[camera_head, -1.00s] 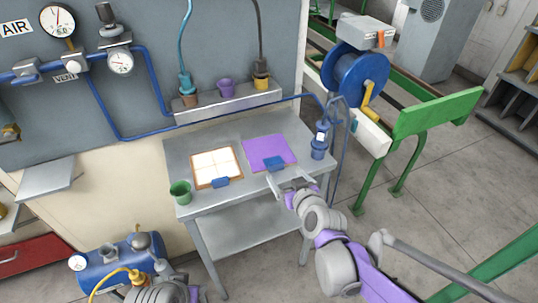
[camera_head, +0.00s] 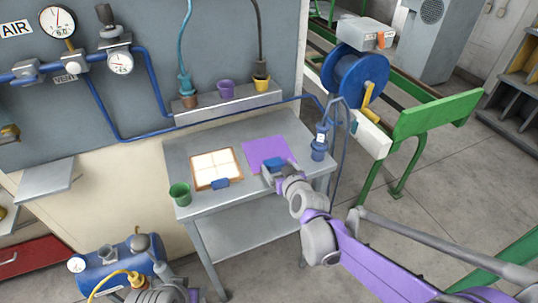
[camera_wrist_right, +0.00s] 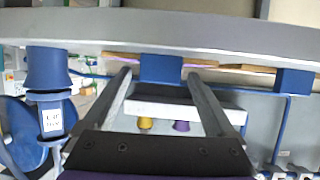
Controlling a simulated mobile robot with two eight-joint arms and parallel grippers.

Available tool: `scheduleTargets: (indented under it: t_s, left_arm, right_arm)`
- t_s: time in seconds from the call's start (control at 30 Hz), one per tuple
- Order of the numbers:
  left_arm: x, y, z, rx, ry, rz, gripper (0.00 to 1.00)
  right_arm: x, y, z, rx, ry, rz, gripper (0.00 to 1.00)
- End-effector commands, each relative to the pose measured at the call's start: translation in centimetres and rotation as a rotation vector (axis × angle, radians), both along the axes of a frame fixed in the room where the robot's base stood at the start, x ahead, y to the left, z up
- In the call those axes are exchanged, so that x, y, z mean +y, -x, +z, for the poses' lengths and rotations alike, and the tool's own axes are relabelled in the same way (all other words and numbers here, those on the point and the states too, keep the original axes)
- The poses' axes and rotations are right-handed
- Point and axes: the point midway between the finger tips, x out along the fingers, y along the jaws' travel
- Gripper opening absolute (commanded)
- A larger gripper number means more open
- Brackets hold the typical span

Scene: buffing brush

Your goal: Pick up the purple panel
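The purple panel (camera_head: 265,149) lies flat on the grey table, right of the framed white-tiled panel (camera_head: 215,167). A blue block (camera_head: 273,164) sits at the purple panel's front edge; it also shows in the right wrist view (camera_wrist_right: 161,69). My right gripper (camera_head: 276,173) is at this block, and its arm hides part of the table's front edge. In the right wrist view, which looks upside down, the two fingers (camera_wrist_right: 159,76) are apart, with the block lying between their tips. No grip on it shows. My left gripper is not visible.
A green cup (camera_head: 180,194) stands at the table's front left. A blue bottle-like item (camera_head: 319,146) stands at the right edge, close to my right arm. A shelf (camera_head: 226,104) with several small pots is behind. A hose reel (camera_head: 361,78) stands at the right.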

Motion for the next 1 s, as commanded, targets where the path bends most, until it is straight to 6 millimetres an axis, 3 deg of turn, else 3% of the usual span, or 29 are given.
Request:
scheduleTargets:
  t_s: [0.03,0.47,0.77,1.0]
  left_arm:
    - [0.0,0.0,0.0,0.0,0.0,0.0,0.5]
    - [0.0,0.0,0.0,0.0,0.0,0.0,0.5]
    - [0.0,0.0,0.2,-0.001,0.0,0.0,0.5]
    - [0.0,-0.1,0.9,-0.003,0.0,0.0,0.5]
  right_arm:
    - [0.0,0.0,0.0,0.0,0.0,0.0,0.8]
    - [0.0,0.0,0.0,0.0,0.0,0.0,0.04]
    - [0.0,0.0,0.8,-0.001,0.0,0.0,0.04]
    - [0.0,0.1,5.4,-0.001,0.001,0.0,0.04]
